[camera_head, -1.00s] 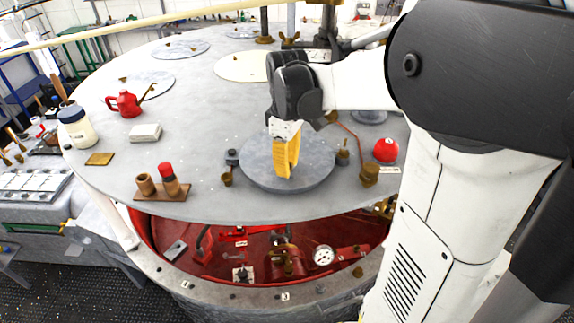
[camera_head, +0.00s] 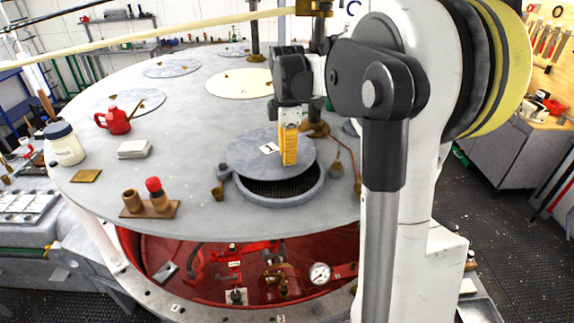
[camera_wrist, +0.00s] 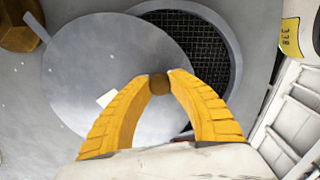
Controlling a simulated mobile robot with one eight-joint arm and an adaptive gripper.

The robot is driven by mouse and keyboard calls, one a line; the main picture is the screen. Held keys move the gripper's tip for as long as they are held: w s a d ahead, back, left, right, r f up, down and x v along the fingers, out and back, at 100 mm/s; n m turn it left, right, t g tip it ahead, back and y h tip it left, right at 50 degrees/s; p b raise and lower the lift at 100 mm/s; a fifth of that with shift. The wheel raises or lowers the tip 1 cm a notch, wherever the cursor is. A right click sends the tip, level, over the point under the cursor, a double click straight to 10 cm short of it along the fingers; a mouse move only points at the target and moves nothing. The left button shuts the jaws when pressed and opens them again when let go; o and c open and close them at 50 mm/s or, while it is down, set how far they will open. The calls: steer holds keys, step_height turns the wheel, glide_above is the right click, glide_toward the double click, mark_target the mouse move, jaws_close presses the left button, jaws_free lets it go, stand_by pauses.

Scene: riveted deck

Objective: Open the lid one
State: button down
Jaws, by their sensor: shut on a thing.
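Lid one (camera_head: 245,153) is a round grey plate with a small white label marked 1, on the big round deck. It sits shifted to the back left of its ring (camera_head: 290,199), leaving a crescent of dark mesh opening (camera_head: 285,187) uncovered at the front. My gripper (camera_head: 289,160) reaches down over the lid with its yellow fingers. In the wrist view the fingers (camera_wrist: 160,80) are closed around a round brown knob (camera_wrist: 160,86) near the lid's edge. The lid (camera_wrist: 100,60) covers part of the mesh (camera_wrist: 195,40) there.
A brown block with two posts (camera_head: 150,209), one red-topped, stands left of the lid. A red can (camera_head: 116,120), a white jar (camera_head: 64,146) and a white stack (camera_head: 134,149) stand farther left. Small brass fittings surround the ring. Red machinery (camera_head: 240,270) shows below the deck edge.

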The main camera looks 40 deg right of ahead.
steer(key=shift+w+d+n, duration=0.4)
steer(key=shift+w+n, duration=0.1)
steer(key=shift+w, duration=0.3)
steer(key=c, duration=1.2)
jaws_free()
steer(key=shift+o, duration=0.2)
